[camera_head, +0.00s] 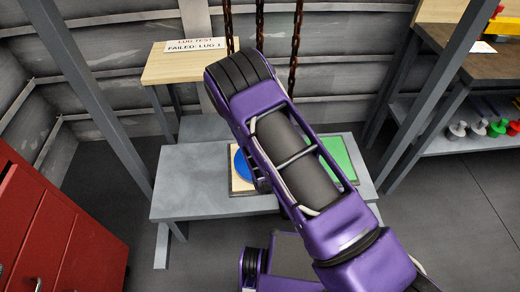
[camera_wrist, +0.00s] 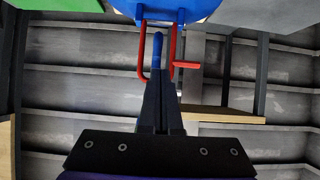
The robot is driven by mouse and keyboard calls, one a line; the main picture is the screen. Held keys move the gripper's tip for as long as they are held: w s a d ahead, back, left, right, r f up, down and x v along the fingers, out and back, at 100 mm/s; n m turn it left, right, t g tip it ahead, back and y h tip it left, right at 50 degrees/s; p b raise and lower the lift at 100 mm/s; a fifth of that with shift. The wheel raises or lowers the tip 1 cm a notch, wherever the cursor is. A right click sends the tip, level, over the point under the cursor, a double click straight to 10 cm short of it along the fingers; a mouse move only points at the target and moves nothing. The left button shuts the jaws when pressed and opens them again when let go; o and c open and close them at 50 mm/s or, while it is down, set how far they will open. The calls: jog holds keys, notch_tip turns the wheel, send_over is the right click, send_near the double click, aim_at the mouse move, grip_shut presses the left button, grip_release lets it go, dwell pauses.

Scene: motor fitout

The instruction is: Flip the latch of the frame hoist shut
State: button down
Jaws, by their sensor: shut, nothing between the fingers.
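In the wrist view, which is upside down, a thin red U-shaped bracket (camera_wrist: 143,55) stands off a blue round piece (camera_wrist: 180,10). A short red bar (camera_wrist: 187,65) sticks out from its right side. I cannot tell which red part is the latch. My gripper (camera_wrist: 157,70) is shut and empty, with a narrow blue tip inside the bracket's outline; I cannot tell whether it touches. In the head view, the blue piece (camera_head: 241,164) shows partly on a beige square (camera_head: 239,186). My purple arm hides the bracket and my gripper there.
Rusty chains (camera_head: 295,50) hang behind my arm, between grey posts. A grey bench (camera_head: 185,180) holds a green panel (camera_head: 340,158). A wooden table (camera_head: 165,67) bears a "FAILED" sign. A red cabinet (camera_head: 50,230) stands left; shelves with coloured parts (camera_head: 478,128) stand right.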

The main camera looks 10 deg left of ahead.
jog(key=shift+w+r, duration=0.15)
jog(key=shift+r, duration=0.05)
jog(key=shift+w+a+r, duration=0.2)
jog(key=shift+w+r, duration=0.15)
jog(key=shift+w, duration=0.25)
jog(key=shift+s, duration=0.2)
